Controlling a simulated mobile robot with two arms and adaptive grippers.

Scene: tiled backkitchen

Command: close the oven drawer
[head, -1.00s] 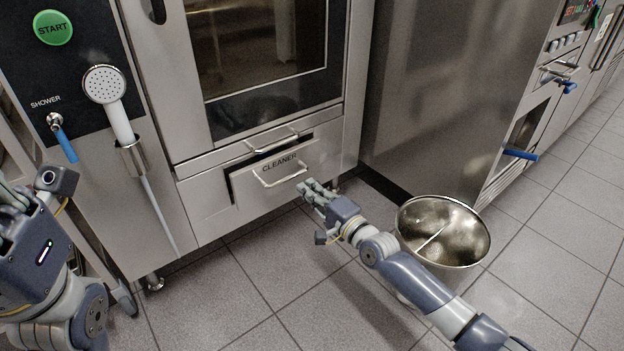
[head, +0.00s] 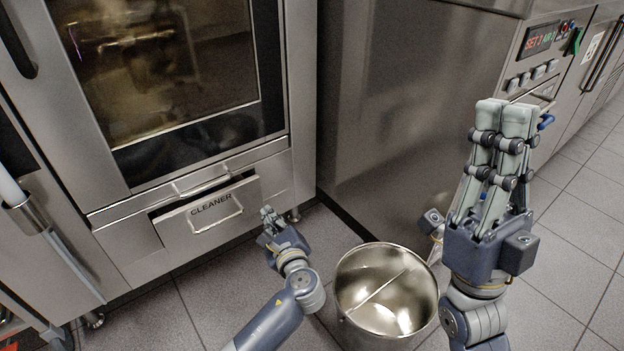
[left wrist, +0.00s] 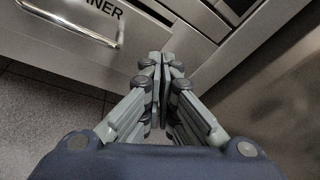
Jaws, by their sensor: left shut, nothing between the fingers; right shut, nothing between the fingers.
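The oven drawer (head: 187,220), labelled CLEANER and fitted with a bar handle, is in the lower oven front. Its front stands slightly out, with a dark gap along its top and left. Its handle (left wrist: 105,42) shows at the upper left of the left wrist view. My left gripper (head: 268,213) is shut and empty, low and to the right of the drawer front in the head view. In the left wrist view its fingertips (left wrist: 165,60) point toward the cabinet front, right of the handle. My right gripper (head: 506,108) is shut and empty, raised upright at the right, far from the drawer.
A round metal bin (head: 345,318) stands on the floor between my arms. A steel cabinet side (head: 395,110) rises right of the oven. A shower hose holder (head: 30,215) is at the left. Tiled floor (head: 150,320) lies clear in front of the oven.

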